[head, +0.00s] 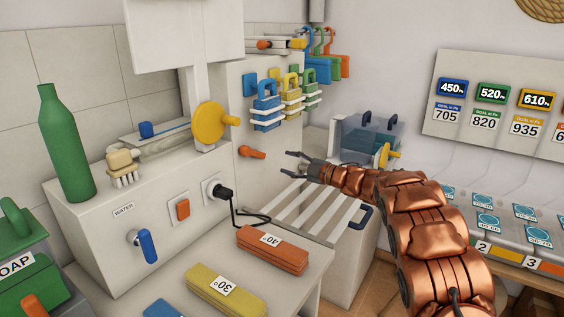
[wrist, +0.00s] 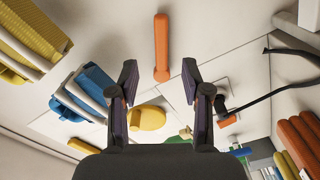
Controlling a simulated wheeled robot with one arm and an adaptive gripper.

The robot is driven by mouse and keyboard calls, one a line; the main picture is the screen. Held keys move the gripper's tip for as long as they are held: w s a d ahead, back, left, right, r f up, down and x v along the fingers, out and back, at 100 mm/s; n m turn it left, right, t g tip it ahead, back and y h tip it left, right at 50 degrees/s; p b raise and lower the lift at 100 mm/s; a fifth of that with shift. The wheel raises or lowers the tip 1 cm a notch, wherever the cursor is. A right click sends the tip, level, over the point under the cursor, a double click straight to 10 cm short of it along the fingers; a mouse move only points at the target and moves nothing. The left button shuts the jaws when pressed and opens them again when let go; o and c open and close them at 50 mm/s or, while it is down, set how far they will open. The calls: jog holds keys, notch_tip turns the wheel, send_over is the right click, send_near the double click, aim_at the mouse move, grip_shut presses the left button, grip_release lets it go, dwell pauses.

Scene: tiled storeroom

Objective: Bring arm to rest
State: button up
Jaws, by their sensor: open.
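My copper-coloured arm (head: 420,220) reaches in from the lower right in the head view, stretched to the left over a slatted white surface. My gripper (head: 294,163) is at its end, open and empty, in front of the white cabinet. In the wrist view my gripper (wrist: 160,75) shows two dark fingers spread apart with nothing between them. An orange lever (wrist: 162,48) on the cabinet face lies beyond the fingertips, apart from them. The same orange lever (head: 252,152) is left of the gripper in the head view.
Blue and yellow clips (head: 266,105) hang on the cabinet side near the gripper. A black plug (head: 222,193) with a cable sits in the front panel. A clear blue box (head: 368,140) stands behind the arm. Orange (head: 272,250) and yellow (head: 226,290) blocks lie on the front counter.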

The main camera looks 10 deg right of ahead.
jog(key=shift+s+d, duration=0.2)
jog(key=d+r+m+t+h+p, duration=0.2)
jog(key=d+r+m+t+h, duration=0.2)
jog(key=d+r+m+h, duration=0.65)
jog(key=s+d+f+m+g+h+p, duration=0.1)
jog(key=s+d+f+m+g+h, duration=0.15)
jog(key=s+d+m+h, duration=0.6)
jog(key=s+a+f+m+g+y+p, duration=0.1)
jog(key=s+f+g, duration=0.15)
jog(key=s, duration=0.85)
jog(key=s+a+f+m+g+p, duration=0.15)
jog(key=s+g, duration=0.25)
jog(key=s, duration=0.8)
jog(key=s+a+f+g+y, duration=0.1)
jog(key=s+a+f+g, duration=0.1)
jog(key=s, duration=0.8)
jog(key=s+a+f+g+y, duration=0.2)
jog(key=s+a, duration=0.4)
jog(key=s, duration=0.4)
jog(key=s+a+f+g+y+p, duration=0.1)
jog(key=s+a+g, duration=0.3)
jog(key=s, duration=0.7)
jog(key=shift+a+f+g, duration=0.3)
jog(key=shift+a+f, duration=0.15)
jog(key=shift+f, duration=0.4)
